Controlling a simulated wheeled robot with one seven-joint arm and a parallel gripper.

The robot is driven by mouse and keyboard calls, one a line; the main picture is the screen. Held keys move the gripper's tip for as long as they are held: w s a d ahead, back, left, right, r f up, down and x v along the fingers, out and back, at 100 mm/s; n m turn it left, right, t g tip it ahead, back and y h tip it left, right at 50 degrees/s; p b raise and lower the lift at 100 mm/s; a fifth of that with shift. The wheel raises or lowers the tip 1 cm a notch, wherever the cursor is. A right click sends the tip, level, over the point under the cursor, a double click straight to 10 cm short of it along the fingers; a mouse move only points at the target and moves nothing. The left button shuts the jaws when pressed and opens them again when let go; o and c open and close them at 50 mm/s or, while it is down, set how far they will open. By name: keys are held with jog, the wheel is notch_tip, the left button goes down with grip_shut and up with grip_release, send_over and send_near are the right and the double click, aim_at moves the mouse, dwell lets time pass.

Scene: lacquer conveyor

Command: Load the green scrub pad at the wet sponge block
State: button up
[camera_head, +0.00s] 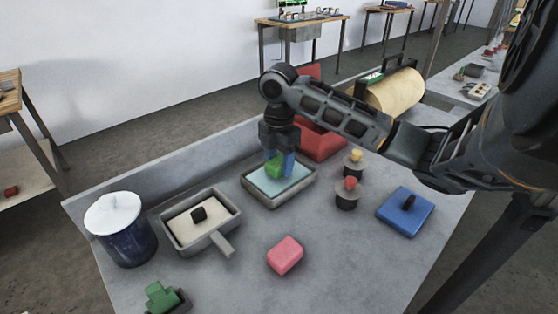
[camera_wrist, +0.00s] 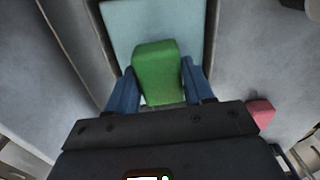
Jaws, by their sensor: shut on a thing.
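The green scrub pad (camera_head: 272,168) is a small green block with rounded edges, held between the blue fingers of my gripper (camera_head: 279,170). In the wrist view the scrub pad (camera_wrist: 156,70) sits between both fingertips (camera_wrist: 160,80). The wet sponge block (camera_head: 265,187) is a flat, pale blue slab in a grey tray (camera_head: 270,203). My gripper points down over it, and the pad is at or just above its surface; I cannot tell if they touch. The wrist view shows the pale blue sponge (camera_wrist: 195,25) behind the pad. The fingers hide part of the sponge.
Left of the sponge tray is a grey tray (camera_head: 225,240) with a cream slab and black knob, then a blue pot (camera_head: 130,243). A pink block (camera_head: 285,256) lies in front. Knobbed cylinders (camera_head: 347,200) and a blue pad (camera_head: 406,212) stand right; a red bin (camera_head: 322,146) is behind.

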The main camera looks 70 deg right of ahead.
aim_at(279, 160)
jog(key=shift+f+b, duration=0.5)
jog(key=shift+f, duration=0.05)
dwell(1.7)
jog(key=shift+r+p, duration=2.55)
jog(key=shift+r, duration=1)
